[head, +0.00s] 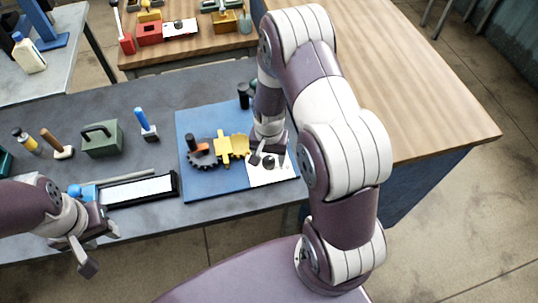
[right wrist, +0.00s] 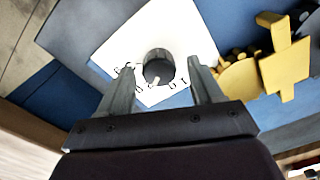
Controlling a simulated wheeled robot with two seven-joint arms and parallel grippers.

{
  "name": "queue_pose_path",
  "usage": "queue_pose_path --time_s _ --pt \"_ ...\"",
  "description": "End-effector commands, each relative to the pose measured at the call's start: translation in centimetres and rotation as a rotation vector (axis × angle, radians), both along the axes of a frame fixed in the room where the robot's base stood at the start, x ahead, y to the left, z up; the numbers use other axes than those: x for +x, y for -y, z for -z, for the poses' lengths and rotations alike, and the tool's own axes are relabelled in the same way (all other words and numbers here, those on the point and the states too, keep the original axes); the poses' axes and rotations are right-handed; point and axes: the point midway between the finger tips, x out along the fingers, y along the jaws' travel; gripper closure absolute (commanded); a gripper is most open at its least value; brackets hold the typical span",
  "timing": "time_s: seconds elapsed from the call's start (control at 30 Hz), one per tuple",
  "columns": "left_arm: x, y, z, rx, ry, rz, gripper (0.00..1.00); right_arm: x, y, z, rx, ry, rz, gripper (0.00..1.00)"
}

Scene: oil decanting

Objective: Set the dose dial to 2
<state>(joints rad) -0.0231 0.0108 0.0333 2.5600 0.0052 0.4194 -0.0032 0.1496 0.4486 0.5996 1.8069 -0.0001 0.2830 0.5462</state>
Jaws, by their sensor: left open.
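The dose dial is a dark round knob (right wrist: 158,66) on a white plate (right wrist: 118,40) with small dark marks around it. A pale pointer shows at the knob's lower edge in the right wrist view, among marks too small to read surely. In the head view the white plate (head: 276,174) lies at the right of the blue board. My right gripper (right wrist: 160,85) is open, its fingers apart on either side of the knob in the picture; I cannot tell whether they touch it. My left gripper (head: 100,250) is open and empty at the lower left, away from the dial.
A yellow fitting (right wrist: 285,65) stands close beside the plate on the blue board (head: 215,185), with a dark toothed wheel (head: 203,158) to its left in the head view. A green box (head: 101,140) and a black-framed tray (head: 176,196) lie on the grey table.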

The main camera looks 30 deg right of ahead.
Motion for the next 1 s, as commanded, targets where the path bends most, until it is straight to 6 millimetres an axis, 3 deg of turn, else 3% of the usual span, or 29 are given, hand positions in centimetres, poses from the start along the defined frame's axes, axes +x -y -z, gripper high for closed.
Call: queue_pose_path --time_s 0.17,0.5,0.6,0.77,1.0 --pt "0.0 0.0 0.2 0.000 0.000 0.000 0.57 0.1 0.0 -1.1 -0.001 0.002 0.000 0.35" --pt "0.0 0.0 1.1 0.000 0.000 0.000 0.57 0.0 0.0 -9.8 -0.001 0.006 0.000 0.35" --pt "0.0 0.0 1.2 0.000 0.000 0.000 0.57 0.0 0.0 -11.5 -0.001 0.004 0.000 0.35" --pt "0.0 0.0 1.2 0.000 0.000 0.000 0.57 -0.1 0.0 -12.7 -0.001 0.001 0.000 0.35" --pt "0.0 0.0 1.2 0.000 0.000 0.000 0.57 -0.1 0.0 -12.7 0.000 0.000 0.000 0.35"
